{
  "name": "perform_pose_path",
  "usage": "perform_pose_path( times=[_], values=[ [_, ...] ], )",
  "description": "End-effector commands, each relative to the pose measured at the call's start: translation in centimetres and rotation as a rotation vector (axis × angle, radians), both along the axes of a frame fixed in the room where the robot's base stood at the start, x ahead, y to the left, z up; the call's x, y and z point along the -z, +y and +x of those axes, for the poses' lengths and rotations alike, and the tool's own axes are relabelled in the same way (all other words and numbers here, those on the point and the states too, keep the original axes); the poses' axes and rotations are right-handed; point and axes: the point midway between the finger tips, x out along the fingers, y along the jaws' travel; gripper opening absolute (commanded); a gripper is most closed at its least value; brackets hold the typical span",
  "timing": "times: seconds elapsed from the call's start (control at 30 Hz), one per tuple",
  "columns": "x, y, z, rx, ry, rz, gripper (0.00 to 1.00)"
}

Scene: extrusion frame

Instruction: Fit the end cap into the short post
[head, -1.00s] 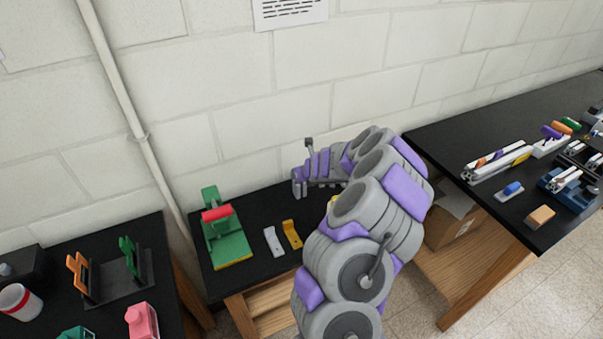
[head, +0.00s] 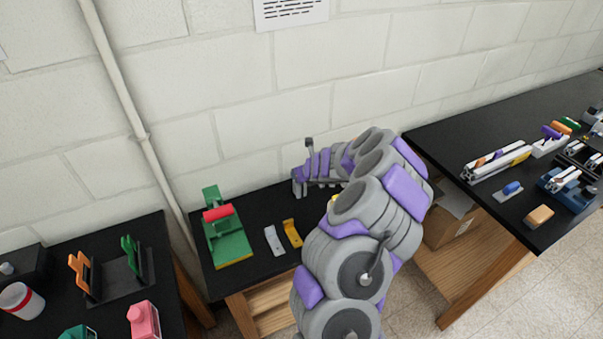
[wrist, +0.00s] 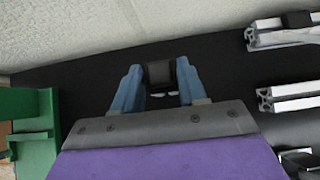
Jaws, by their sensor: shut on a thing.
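In the wrist view my gripper (wrist: 159,78) has its two blue fingers shut on a small black block, which looks like the end cap (wrist: 160,72). It is held over the black table top. Two silver slotted extrusion pieces lie to the right in the wrist view, one upper (wrist: 282,39) and one lower (wrist: 290,97); I cannot tell which is the short post. The upper one has a black piece at its upper side. The cap is apart from both. In the head view my arm hides the extrusions, and the cap cannot be made out.
A green fixture with a red bar (head: 226,236) stands left on the middle table, also at left in the wrist view (wrist: 32,130). A white bracket (head: 274,240) and a yellow bracket (head: 292,233) lie beside it. The wall is close behind. Another black table (head: 530,165) stands right.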

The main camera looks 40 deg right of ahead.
Motion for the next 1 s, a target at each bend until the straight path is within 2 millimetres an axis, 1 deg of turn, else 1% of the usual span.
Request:
perform_pose_path(
  times=[0.27, 0.77, 0.8, 1.0],
  values=[
    [0.3, 0.0, 0.0, 0.001, 0.000, 0.001, 0.13],
    [1.7, 0.0, 0.0, 0.001, 0.000, 0.001, 0.13],
    [1.6, 0.0, 0.0, 0.002, 0.000, 0.001, 0.43],
    [1.6, 0.0, 0.0, 0.001, 0.000, 0.001, 0.62]
  ],
)
